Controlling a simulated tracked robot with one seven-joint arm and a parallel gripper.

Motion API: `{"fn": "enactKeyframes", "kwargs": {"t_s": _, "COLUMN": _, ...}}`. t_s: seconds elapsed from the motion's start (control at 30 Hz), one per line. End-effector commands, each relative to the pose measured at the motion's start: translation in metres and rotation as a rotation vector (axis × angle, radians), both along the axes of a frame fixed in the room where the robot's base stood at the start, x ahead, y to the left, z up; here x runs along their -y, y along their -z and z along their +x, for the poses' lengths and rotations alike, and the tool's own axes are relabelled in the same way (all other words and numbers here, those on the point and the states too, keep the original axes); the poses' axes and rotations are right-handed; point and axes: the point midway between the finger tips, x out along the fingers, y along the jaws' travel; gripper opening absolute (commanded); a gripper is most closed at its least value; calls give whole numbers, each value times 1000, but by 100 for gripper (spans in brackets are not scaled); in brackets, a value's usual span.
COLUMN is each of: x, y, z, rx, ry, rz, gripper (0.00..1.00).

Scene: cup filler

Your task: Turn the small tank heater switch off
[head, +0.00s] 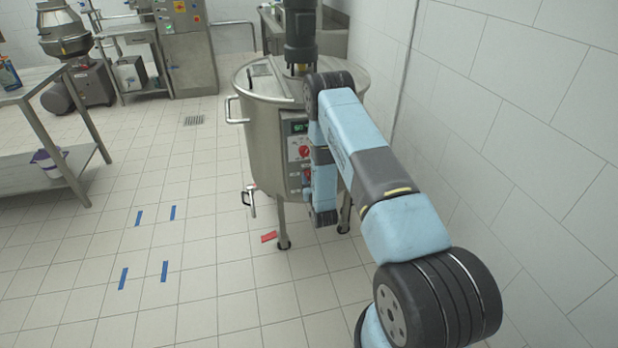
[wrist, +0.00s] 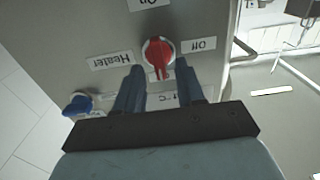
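The small tank (head: 262,150) is a round steel vessel on legs with a control panel on its front right side. In the wrist view, the heater switch (wrist: 158,52) is a red rotary knob with a raised handle running roughly up and down. Labels reading "On" (wrist: 150,4), "Off" (wrist: 197,45) and "Heater" (wrist: 110,61) sit around it. My gripper (wrist: 160,76) is open, its two dark blue fingers apart at the lower left and lower right of the knob. I cannot tell whether they touch it. My arm hides the gripper in the head view.
A blue knob (wrist: 78,103) sits on the same panel, left of my fingers. A valve handle (head: 249,200) juts from the tank's lower left. A tiled wall (head: 510,120) stands close on the right. The floor left of the tank is open, with blue tape marks (head: 164,270).

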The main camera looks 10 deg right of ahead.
Motion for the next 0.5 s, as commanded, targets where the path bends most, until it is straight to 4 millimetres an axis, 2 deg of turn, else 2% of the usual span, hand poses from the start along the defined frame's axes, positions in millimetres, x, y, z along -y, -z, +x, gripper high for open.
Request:
{"fn": "enactKeyframes", "kwargs": {"t_s": 0.2, "x": 0, "y": 0, "z": 13, "rx": 1, "ry": 0, "rz": 0, "gripper": 38}}
{"fn": "enactKeyframes", "kwargs": {"t_s": 0.5, "x": 0, "y": 0, "z": 14, "rx": 0, "ry": 0, "rz": 0, "gripper": 37}}
